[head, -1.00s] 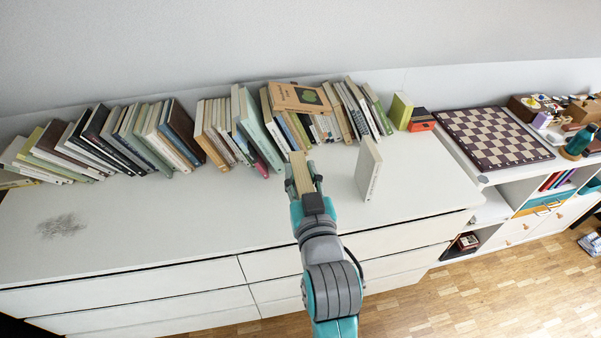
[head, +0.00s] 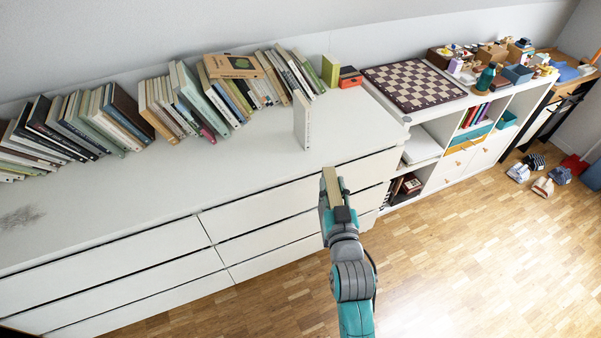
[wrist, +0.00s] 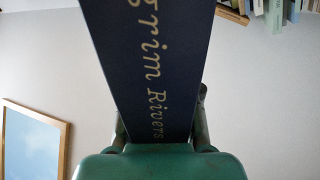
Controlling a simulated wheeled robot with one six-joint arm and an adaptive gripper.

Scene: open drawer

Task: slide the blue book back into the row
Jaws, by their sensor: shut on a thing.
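The blue book (wrist: 150,60) fills the middle of the wrist view, with a dark navy cover and pale lettering ending in "Rivers". In the head view it shows as a narrow block with tan page edges (head: 333,182). My gripper (head: 333,208) is shut on its lower end and holds it upright, in front of the white dresser's (head: 240,180) right-hand drawers. The row of books (head: 200,100) leans along the back of the dresser, up and left of my gripper and well apart from it. Part of a row of books (wrist: 275,12) shows at the wrist view's top right.
A white book (head: 302,120) stands alone on the dresser top, between my gripper and the row's right end. A tan book (head: 232,66) lies flat on top of the row. A chessboard (head: 413,84) lies on the right-hand shelf unit. The dresser's front top is clear.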

